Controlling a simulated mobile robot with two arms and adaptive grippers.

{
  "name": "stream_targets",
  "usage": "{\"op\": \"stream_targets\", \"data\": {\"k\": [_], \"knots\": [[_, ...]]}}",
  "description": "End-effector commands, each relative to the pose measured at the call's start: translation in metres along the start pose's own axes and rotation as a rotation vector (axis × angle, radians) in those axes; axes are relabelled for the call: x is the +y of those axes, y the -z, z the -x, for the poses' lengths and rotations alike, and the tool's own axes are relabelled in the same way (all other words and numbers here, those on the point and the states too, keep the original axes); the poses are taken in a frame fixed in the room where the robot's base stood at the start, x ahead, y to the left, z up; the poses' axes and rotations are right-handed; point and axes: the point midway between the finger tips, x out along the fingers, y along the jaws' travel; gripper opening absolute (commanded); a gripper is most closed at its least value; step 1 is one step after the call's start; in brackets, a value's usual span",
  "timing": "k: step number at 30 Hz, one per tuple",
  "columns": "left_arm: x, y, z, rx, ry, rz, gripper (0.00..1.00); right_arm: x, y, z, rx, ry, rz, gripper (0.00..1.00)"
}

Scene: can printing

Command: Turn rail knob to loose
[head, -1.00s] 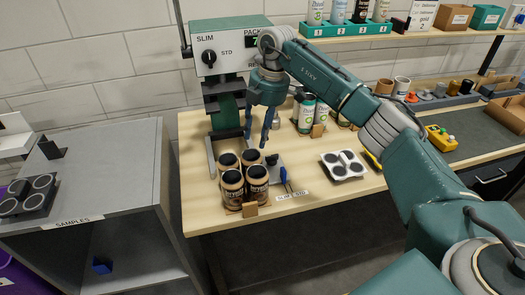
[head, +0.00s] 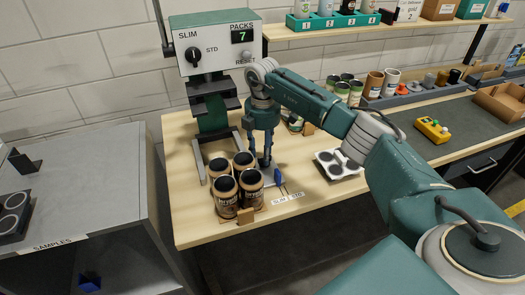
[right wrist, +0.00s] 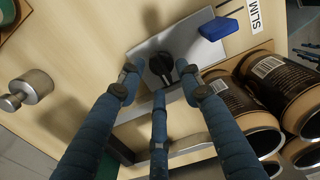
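A black knob (right wrist: 161,64) stands on a grey metal plate (right wrist: 196,50) in the right wrist view. I take it to be the rail knob; its setting is not readable. My right gripper (right wrist: 160,82) is above it, its three blue fingers spread, with the knob between and beyond the tips. No clear contact shows. In the head view my right gripper (head: 261,163) points down at the plate behind the brown cans and hides the knob. A blue lever (head: 277,175) stands beside it, near a label reading SLIM and STD. My left gripper is out of view.
Several brown cans (head: 251,187) stand close left of the gripper. The machine (head: 217,40) with a SLIM/STD dial and a display reading 7 is behind. A white tray (head: 338,176) lies to the right.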

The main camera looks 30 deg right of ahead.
Motion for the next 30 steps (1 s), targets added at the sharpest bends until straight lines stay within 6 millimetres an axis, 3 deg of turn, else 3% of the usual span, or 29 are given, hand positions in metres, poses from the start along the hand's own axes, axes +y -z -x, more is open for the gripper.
{"op": "stream_targets", "data": {"k": [4,11,17,30], "knots": [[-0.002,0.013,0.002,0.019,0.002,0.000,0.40,0.000,0.000,-0.007,0.000,-0.001,0.001,0.35],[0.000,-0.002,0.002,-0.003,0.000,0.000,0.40,0.000,0.001,-0.009,0.001,-0.001,0.001,0.35],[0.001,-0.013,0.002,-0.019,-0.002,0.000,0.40,0.000,0.001,-0.008,0.001,-0.001,0.001,0.00],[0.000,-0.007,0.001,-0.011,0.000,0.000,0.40,0.000,0.001,-0.008,0.002,-0.002,0.055,0.00]]}}
